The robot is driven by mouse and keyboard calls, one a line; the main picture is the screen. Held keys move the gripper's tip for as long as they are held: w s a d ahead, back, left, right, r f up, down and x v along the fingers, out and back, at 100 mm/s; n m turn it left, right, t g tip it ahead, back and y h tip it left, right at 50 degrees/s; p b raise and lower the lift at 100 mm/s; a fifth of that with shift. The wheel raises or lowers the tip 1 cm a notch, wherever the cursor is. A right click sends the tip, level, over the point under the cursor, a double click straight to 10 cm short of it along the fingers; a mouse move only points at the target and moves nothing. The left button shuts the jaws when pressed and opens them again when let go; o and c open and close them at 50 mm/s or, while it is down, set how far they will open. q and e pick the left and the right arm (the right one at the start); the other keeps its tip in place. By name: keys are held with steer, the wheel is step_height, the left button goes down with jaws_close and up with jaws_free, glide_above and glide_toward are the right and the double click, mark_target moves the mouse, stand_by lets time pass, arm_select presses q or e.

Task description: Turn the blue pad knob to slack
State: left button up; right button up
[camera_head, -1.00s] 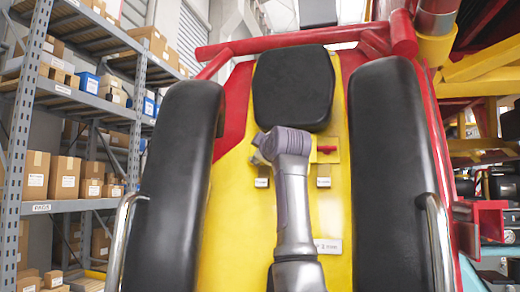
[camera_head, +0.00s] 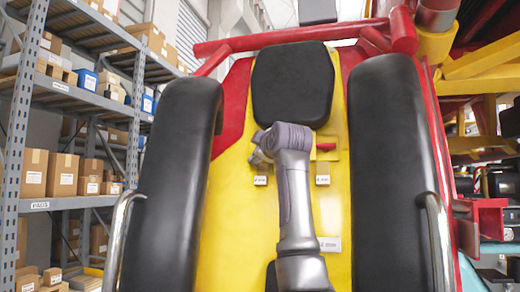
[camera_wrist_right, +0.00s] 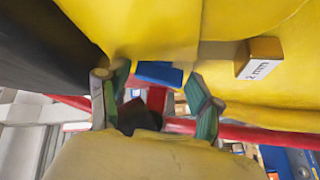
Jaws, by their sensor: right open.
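My right arm reaches up in front of the yellow seat back (camera_head: 236,235) in the head view. Its gripper (camera_head: 259,150) is at the upper middle, left of a short red bar (camera_head: 327,146), and is partly hidden by my wrist. In the right wrist view my gripper (camera_wrist_right: 155,100) is open, with one green-grey finger on each side. A blue piece (camera_wrist_right: 158,73), which looks like the blue pad knob, shows between and slightly beyond the fingers. I cannot tell whether they touch it. The knob is hidden in the head view. My left gripper is not in view.
Black padded bolsters stand left (camera_head: 176,190) and right (camera_head: 393,180) of the seat back, with a black headrest (camera_head: 293,85) above. Small labelled blocks (camera_head: 260,180) sit below the gripper. Metal grab bars (camera_head: 120,235) flank the seat. Shelving with boxes is at far left.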

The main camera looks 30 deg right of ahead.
steer(key=shift+s, duration=0.1)
steer(key=v, duration=1.1)
steer(key=shift+s, duration=0.4)
steer(key=shift+a+f, duration=0.15)
